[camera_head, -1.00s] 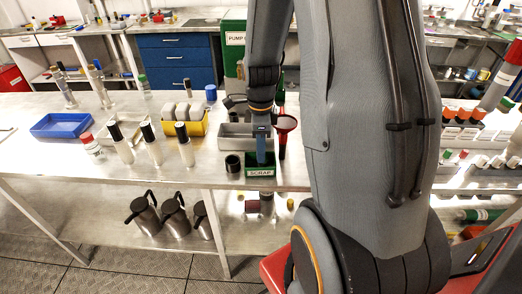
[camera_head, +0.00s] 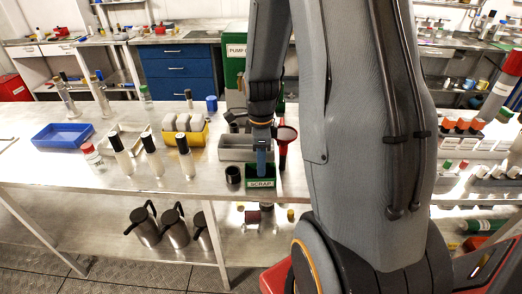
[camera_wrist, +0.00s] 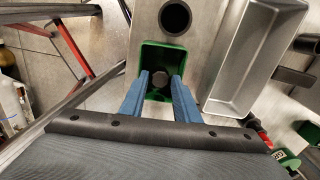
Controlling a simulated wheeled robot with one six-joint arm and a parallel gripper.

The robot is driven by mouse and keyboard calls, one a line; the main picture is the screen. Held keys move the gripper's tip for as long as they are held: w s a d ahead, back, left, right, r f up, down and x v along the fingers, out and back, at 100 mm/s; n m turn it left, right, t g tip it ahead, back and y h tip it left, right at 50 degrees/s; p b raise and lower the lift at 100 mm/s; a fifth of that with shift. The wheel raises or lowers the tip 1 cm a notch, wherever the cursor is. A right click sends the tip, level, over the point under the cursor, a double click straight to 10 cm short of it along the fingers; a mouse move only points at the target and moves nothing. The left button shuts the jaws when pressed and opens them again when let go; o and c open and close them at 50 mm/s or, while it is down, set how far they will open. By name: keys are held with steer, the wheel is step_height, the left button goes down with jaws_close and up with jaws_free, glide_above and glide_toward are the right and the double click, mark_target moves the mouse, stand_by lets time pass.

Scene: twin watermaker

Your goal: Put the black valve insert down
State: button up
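My gripper (camera_wrist: 159,80) has two blue fingers pointing down into the mouth of the green scrap box (camera_wrist: 178,52). A small dark piece, seemingly the black valve insert (camera_wrist: 158,78), sits between the fingertips and about fills the gap. Its lower part is lost in the shadow of the box. In the head view my gripper (camera_head: 262,170) is at the scrap box (camera_head: 261,184), and the insert is hidden there.
A black open cylinder (camera_head: 233,175) stands just left of the scrap box. A grey metal tray (camera_head: 238,150) is behind it, with a red funnel (camera_head: 286,134) to the right. Several dark-capped bottles and a yellow bin (camera_head: 185,136) stand farther left.

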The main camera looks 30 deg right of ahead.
step_height(320, 180, up, 12)
steer(key=f+b, duration=0.1)
steer(key=b, duration=0.2)
steer(key=s+a+f+n, duration=0.2)
steer(key=a+n, duration=0.4)
steer(key=n, duration=0.6)
steer(key=s+a+f+n+t, duration=0.1)
steer(key=s+a+f+n, duration=0.2)
steer(key=n, duration=0.9)
steer(key=s+a, duration=0.2)
steer(key=a, duration=0.2)
steer(key=shift+s+a, duration=0.15)
steer(key=shift+a, duration=0.05)
steer(key=shift+d+f, duration=0.1)
steer(key=shift+f, duration=0.2)
